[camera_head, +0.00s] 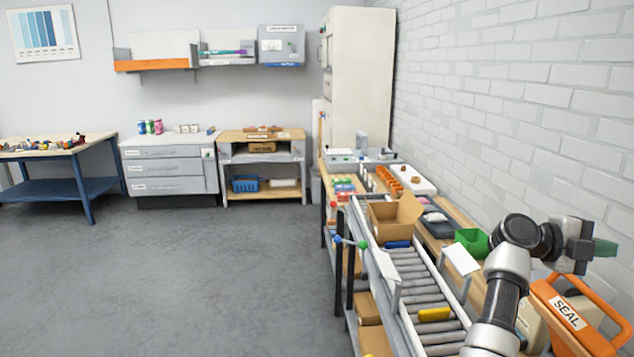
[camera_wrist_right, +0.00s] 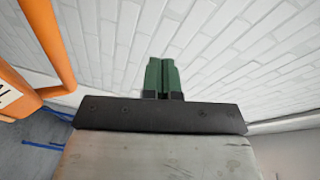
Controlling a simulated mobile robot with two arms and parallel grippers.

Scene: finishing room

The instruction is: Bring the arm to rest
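My right arm rises from the bottom right in the head view and bends toward the brick wall. Its gripper (camera_head: 606,248) is raised beside the wall, above and behind the orange SEAL frame. In the right wrist view the two green fingers (camera_wrist_right: 162,76) lie side by side against each other, with nothing between them. The fingers point at the white brick wall. My left gripper is in neither view.
The orange SEAL frame (camera_head: 578,318) stands close below my right gripper. A roller conveyor (camera_head: 419,284) holds an open cardboard box (camera_head: 391,217) and a yellow item (camera_head: 434,314). A green bin (camera_head: 471,242) is left of my arm. The floor (camera_head: 190,280) at left is clear.

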